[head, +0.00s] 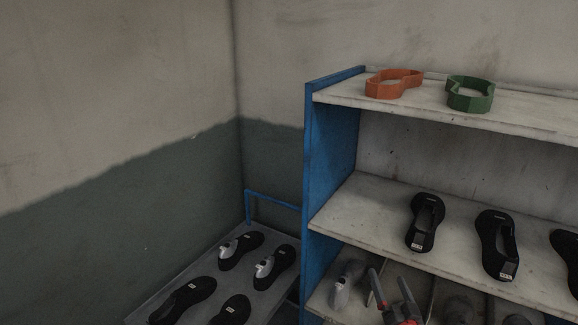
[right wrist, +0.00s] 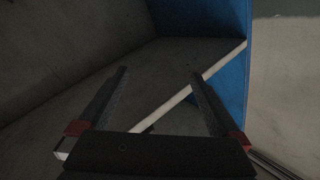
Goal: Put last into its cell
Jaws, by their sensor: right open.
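A grey shoe last (head: 342,284) stands in the left part of the lower shelf, beside the blue side panel. My right gripper (head: 389,275) is just right of this last, at the front of the lower shelf. Its two dark fingers with red bases are apart, with nothing seen between them. In the right wrist view the right gripper (right wrist: 158,73) is also open and empty, facing bare shelf surfaces. More dark last-like shapes (head: 458,308) stand to its right, partly cut off by the frame. My left gripper is not in view.
The blue-sided shelf (head: 330,140) holds an orange ring (head: 393,83) and a green ring (head: 470,93) on top. Black soles (head: 425,222) lie on the middle shelf. A blue-railed table (head: 222,285) at left carries several black soles, two with grey pieces.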

